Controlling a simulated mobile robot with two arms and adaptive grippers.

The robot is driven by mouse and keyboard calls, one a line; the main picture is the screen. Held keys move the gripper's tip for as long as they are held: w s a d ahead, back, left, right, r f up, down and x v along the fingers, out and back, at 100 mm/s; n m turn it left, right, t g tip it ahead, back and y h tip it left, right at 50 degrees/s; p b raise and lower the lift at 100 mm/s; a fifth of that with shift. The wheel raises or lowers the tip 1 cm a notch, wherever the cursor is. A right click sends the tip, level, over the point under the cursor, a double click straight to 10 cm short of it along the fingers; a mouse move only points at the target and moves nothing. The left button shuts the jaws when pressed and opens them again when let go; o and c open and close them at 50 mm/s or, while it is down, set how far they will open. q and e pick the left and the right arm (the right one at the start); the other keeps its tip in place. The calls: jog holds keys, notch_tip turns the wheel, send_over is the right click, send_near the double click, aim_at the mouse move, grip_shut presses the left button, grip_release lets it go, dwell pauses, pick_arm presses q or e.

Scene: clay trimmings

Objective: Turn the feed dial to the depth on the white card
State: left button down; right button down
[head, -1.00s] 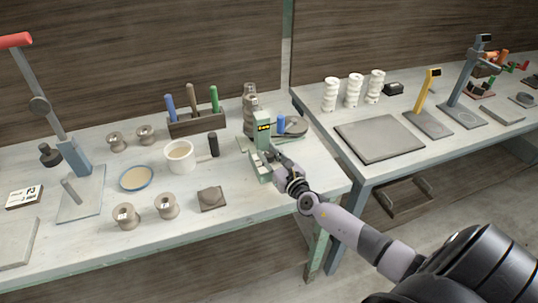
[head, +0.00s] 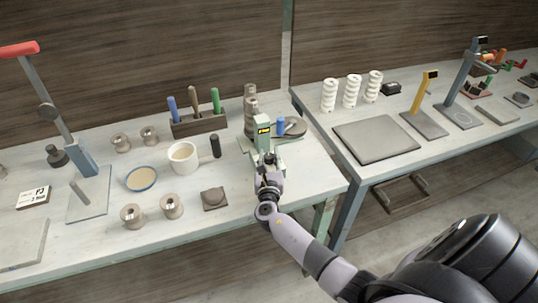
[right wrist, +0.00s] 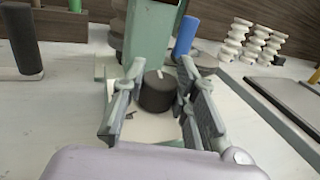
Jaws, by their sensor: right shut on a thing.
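The display's figure is too small to read. In the right wrist view, the dark round feed dial (right wrist: 158,91) with a pale mark on top sits on the machine's front. My right gripper (head: 268,165) is at the machine, its two fingers shut on the dial from both sides in the wrist view (right wrist: 160,100). The white card (head: 33,197) lies at the bench's far left; its print is too small to read surely. My left gripper is not in view.
A blue-handled part (head: 281,125) stands beside the machine. A black cylinder (head: 216,146), a white cup (head: 183,157) and a square block (head: 214,198) lie to its left. A tool rack (head: 199,123) stands behind.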

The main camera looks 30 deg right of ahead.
jog(key=shift+m+g+h+b, duration=0.65)
jog(key=shift+m+g+h, duration=0.5)
jog(key=shift+h, duration=0.35)
jog(key=shift+m+g, duration=0.25)
jog(key=c, duration=1.2)
grip_release()
jog(key=shift+c, duration=0.2)
jog(key=v, duration=1.2)
jog(key=shift+a+f, duration=0.1)
jog(key=shift+f, duration=0.05)
